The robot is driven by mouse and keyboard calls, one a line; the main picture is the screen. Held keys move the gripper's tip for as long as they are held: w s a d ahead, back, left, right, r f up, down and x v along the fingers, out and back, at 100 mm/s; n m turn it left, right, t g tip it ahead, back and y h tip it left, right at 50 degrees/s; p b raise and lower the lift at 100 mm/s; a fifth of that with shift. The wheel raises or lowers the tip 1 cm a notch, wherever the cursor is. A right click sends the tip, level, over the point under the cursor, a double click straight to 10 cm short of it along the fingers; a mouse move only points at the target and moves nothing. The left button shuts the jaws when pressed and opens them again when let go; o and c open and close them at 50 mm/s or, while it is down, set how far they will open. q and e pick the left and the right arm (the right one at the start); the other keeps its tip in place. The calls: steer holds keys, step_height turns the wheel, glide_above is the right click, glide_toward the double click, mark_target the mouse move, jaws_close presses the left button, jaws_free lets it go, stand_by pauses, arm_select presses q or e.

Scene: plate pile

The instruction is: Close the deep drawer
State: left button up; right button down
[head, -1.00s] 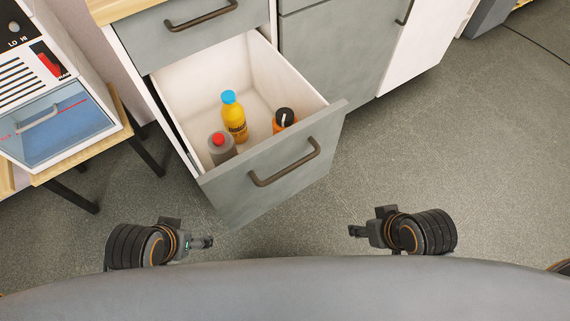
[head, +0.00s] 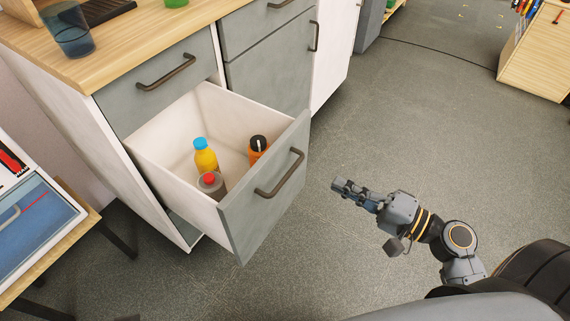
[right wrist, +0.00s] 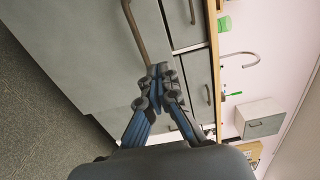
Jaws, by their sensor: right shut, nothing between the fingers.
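The deep drawer (head: 263,207) is pulled out of the grey cabinet, with a brown bar handle (head: 281,174) on its front. Inside stand a yellow bottle with a blue cap (head: 206,160), a grey bottle with a red cap (head: 211,185) and an orange bottle with a black cap (head: 257,148). My right gripper (head: 340,188) is shut and empty, to the right of the drawer front and apart from it in the head view. Its closed fingers (right wrist: 160,88) show in the right wrist view before grey fronts with handles. My left gripper is out of view.
A wooden worktop (head: 130,40) lies above the drawers, with a blue glass (head: 68,30) on it. A small side table (head: 45,240) with an appliance stands at the left. The floor (head: 400,130) to the right is open.

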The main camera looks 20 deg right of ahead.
mark_target(277, 154)
steer(key=p+x, duration=0.1)
steer(key=x, duration=1.1)
steer(key=shift+w+a, duration=0.5)
steer(key=shift+w, duration=0.05)
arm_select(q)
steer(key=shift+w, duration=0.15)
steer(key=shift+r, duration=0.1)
arm_select(e)
steer(key=shift+w+a, duration=0.1)
steer(key=shift+w+a, duration=0.15)
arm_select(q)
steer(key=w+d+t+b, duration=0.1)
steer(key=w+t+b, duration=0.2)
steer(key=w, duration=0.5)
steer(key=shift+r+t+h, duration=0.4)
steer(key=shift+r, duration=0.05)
arm_select(e)
steer(key=x, duration=2.9)
steer(key=shift+w+a+r, duration=0.2)
steer(key=shift+w+r, duration=0.1)
steer(key=shift+w, duration=0.05)
